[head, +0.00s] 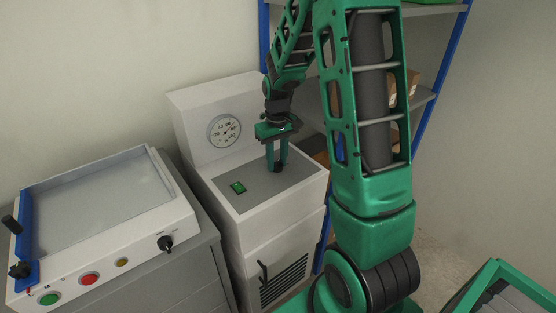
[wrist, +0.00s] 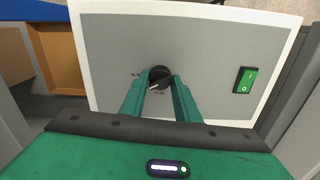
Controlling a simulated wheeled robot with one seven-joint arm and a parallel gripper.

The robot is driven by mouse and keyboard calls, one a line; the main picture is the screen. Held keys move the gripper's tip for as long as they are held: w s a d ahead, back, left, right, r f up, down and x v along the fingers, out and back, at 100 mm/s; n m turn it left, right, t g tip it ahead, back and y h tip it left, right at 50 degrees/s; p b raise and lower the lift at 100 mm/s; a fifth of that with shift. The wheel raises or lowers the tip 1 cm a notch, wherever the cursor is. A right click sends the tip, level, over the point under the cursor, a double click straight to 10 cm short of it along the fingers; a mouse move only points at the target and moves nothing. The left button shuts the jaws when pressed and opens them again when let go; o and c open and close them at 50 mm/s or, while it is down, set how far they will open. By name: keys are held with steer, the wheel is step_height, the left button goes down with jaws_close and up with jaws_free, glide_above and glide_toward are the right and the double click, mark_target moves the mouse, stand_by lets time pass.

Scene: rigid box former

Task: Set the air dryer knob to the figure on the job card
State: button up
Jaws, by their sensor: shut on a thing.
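The air dryer (head: 256,214) is a white cabinet with a grey top panel and a round dial gauge (head: 224,130) on its upright back. My gripper (head: 277,166) points down at the panel, to the right of the green switch. In the wrist view, its two green fingers (wrist: 161,82) are shut on the black knob (wrist: 160,76), one on each side. A pale mark shows at the knob's lower left edge. Small scale figures beside the knob are too small to read. The gauge's figures are also too small to read surely. I see no job card.
A green rocker switch (wrist: 245,80) sits on the same panel, clear of my fingers. A white bench machine (head: 100,220) with a blue bar, coloured buttons and a black knob (head: 165,243) stands to the left. A blue-framed shelf (head: 440,60) with boxes stands behind my arm.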

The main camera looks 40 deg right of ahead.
steer(key=m, duration=0.5)
steer(key=shift+w+r, duration=0.1)
steer(key=shift+m, duration=1.3)
steer(key=shift+a, duration=0.15)
steer(key=o, duration=1.1)
steer(key=shift+c, duration=0.2)
